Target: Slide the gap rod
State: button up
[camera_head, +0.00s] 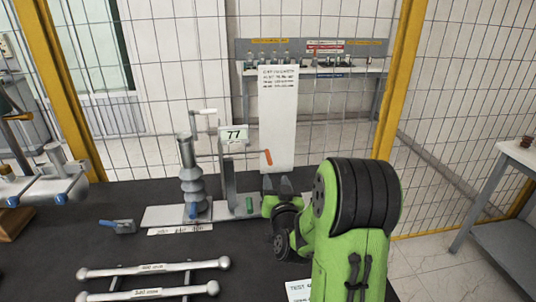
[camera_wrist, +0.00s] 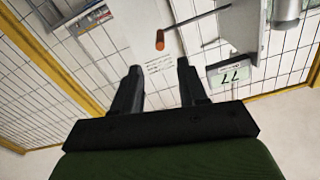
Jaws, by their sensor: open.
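The gap rod appears as a thin dark rod with an orange grip (camera_head: 268,157) beside the post under the "77" display (camera_head: 233,134). The orange grip also shows in the wrist view (camera_wrist: 160,40), beyond my fingertips and roughly in line with the gap between them; the rod (camera_wrist: 202,18) runs toward the upper right there. My gripper (camera_head: 278,185) is open and empty, below and slightly right of the grip in the head view. The fingers (camera_wrist: 159,70) are apart from the grip. A grey ribbed bushing (camera_head: 192,180) stands left of the post.
A white sheet with text (camera_head: 278,115) stands behind the grip. Two ball-ended bars (camera_head: 155,268) lie on the dark table at front left. A blue-handled part (camera_head: 118,226) lies behind them. A wire fence with yellow posts (camera_head: 400,85) is at the back.

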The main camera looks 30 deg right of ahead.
aim_at(267, 151)
jog(key=p+x, duration=0.5)
jog(key=x, duration=0.8)
jog(key=shift+w+d, duration=0.15)
jog(key=shift+w, duration=0.05)
jog(key=shift+c, duration=0.2)
grip_shut()
